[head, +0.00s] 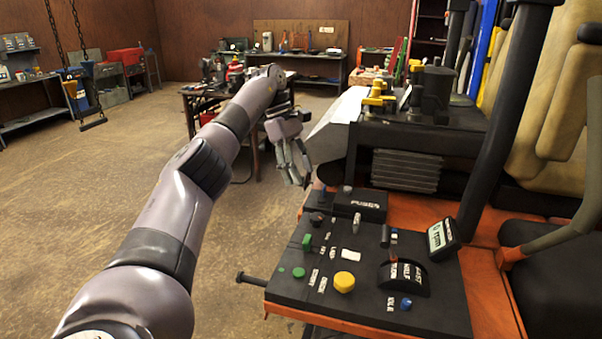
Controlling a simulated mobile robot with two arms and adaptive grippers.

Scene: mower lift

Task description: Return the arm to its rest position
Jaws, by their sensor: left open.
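My left arm reaches in from the lower left toward the middle of the head view. My left gripper (297,165) hangs at its end with the fingers pointing down, open and empty. It is just beyond the far left corner of the mower's black control panel (325,285), and I see no contact with it. The panel carries a yellow knob (344,281), a green switch (307,241), a blue knob (405,303), a black throttle dial (404,275) and a small display (441,236). My right gripper is not in view.
The orange mower body (490,290), with a tan seat (550,120) and black levers, fills the right side. A cluttered worktable (190,92) stands behind my arm. Shelves line the back and left walls. A hoist hangs at upper left (85,90). The left floor is clear.

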